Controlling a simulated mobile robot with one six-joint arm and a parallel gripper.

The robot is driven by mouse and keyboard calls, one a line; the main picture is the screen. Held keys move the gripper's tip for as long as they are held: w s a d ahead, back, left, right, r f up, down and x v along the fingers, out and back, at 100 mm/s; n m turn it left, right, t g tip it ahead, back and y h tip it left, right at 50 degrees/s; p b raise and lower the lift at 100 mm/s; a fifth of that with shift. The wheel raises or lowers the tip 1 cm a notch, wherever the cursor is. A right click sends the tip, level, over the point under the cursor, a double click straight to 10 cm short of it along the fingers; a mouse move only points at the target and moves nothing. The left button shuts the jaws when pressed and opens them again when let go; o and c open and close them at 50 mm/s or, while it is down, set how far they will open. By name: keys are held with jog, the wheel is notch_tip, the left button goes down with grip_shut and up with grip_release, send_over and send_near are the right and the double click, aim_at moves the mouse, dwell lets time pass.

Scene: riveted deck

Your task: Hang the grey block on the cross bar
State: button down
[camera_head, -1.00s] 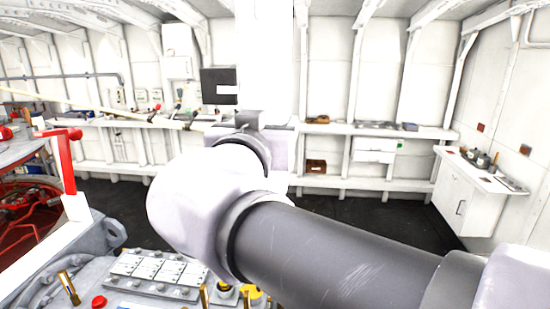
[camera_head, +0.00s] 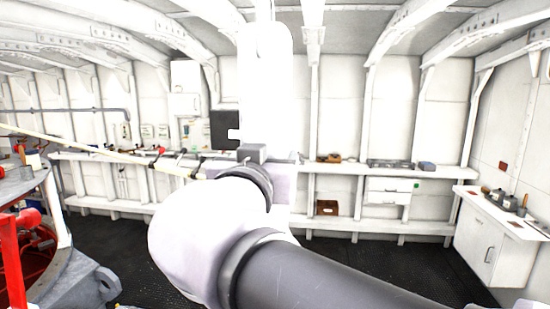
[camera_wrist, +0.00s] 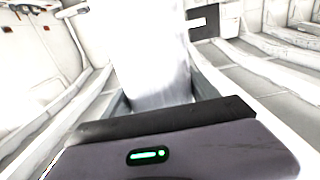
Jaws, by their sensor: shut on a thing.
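My gripper (camera_wrist: 162,100) is shut on a tall, pale block (camera_head: 265,95) that stands up from the jaws. Strong light washes its face almost white; I take it to be the grey block. Its rounded top end shows in the head view. In the wrist view the block (camera_wrist: 150,50) runs up and out of the picture between the dark fingers. My wrist hides the jaws in the head view. I cannot pick out the cross bar with certainty in either view.
A dark plate with a pale notch (camera_head: 223,122) shows left of the block; whether they touch is unclear. A cream rod (camera_head: 100,149) crosses at left. Red machinery (camera_head: 14,250) is at lower left. A long wall shelf (camera_head: 345,167) and a white cabinet (camera_head: 488,245) stand beyond open dark floor.

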jog(key=a+f+p, duration=0.2)
jog(key=a+p, duration=0.1)
jog(key=a, duration=0.5)
jog(key=shift+w+a+f+p, duration=0.15)
jog(key=shift+a+f+p, duration=0.15)
jog(key=shift+p, duration=0.1)
jog(key=shift+d, duration=0.1)
dwell(0.4)
jog(key=shift+c, duration=0.7)
grip_release()
